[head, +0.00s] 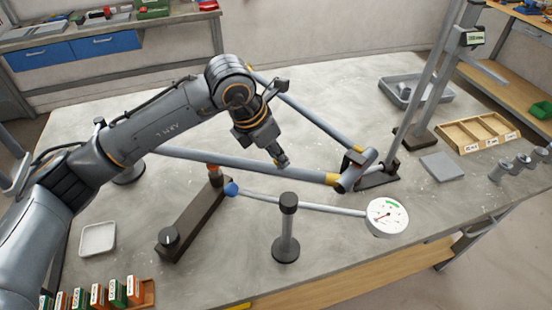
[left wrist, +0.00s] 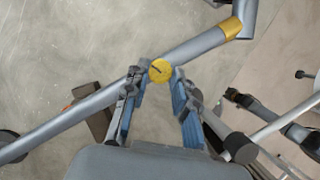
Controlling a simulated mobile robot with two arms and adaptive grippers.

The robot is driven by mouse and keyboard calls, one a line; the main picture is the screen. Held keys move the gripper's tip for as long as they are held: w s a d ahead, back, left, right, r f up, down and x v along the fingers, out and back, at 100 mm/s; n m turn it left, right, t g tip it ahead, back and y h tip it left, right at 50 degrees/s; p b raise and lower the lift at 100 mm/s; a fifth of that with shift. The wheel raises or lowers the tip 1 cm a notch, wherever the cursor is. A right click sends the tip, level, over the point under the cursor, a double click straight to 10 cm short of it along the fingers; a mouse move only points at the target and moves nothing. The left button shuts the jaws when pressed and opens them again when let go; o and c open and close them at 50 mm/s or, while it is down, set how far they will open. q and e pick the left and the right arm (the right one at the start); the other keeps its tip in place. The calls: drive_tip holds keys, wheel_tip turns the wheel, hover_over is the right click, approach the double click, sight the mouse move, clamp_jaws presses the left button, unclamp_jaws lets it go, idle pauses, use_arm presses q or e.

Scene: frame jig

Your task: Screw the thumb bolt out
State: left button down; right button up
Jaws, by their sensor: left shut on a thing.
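The thumb bolt (left wrist: 161,70) is a round yellow head with a dark line across it, on the grey frame tube in the left wrist view. My left gripper (left wrist: 160,77) has its two fingertips at either side of the head and is shut on it. In the head view my left gripper (head: 281,162) points down at the long grey tube (head: 235,163), and the bolt is hidden there. The tube runs to a yellow-banded corner joint (head: 352,172). My right gripper is in neither view.
A lever with a blue ball (head: 231,189) and a white dial gauge (head: 387,217) lies in front of the tube, near a dark post (head: 287,225). A grey tray (head: 415,90) and a wooden divided box (head: 478,132) stand at the right. A small white tray (head: 97,239) lies at the left.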

use_arm(q)
drive_tip(key=shift+n+b, duration=0.55)
drive_tip(key=shift+n, duration=0.15)
drive_tip(key=shift+y, duration=0.3)
drive_tip(key=c, duration=1.1)
unclamp_jaws()
drive_tip(key=shift+o, duration=0.2)
drive_tip(key=v, duration=1.2)
drive_tip(key=shift+s, duration=0.25)
drive_tip(key=shift+f, duration=0.1)
